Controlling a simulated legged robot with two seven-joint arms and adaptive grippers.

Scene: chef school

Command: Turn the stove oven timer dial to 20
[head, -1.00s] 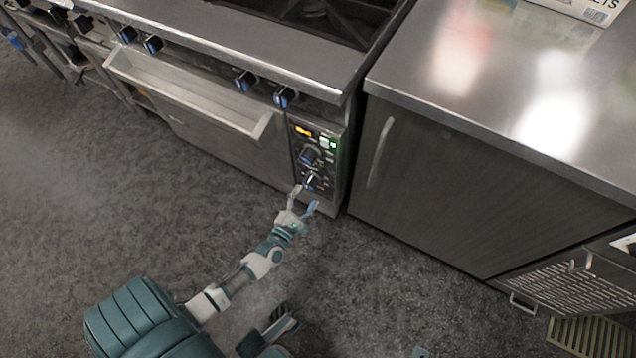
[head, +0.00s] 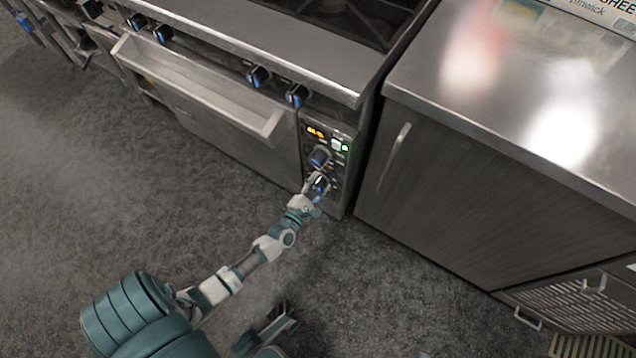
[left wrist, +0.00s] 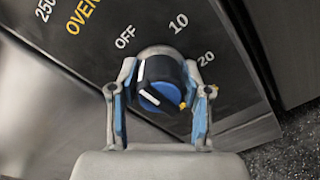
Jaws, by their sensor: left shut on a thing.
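The timer dial (left wrist: 160,85) is a black knob with a blue face, a white line and a small orange mark. Around it are printed OFF, 10 and 20. The white line on its side is toward OFF, and the orange mark is at lower right. My left gripper (left wrist: 160,108) is shut on the dial, with one blue-padded finger on each side. In the head view my left gripper (head: 315,190) reaches the lower knob of the oven control panel (head: 337,172), hiding part of it.
Another knob (head: 319,157) and a lit display (head: 315,131) sit above the dial. The oven door handle (head: 205,92) and burner knobs (head: 297,95) are to the left. A steel-topped cabinet (head: 440,180) stands at right. The floor is clear.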

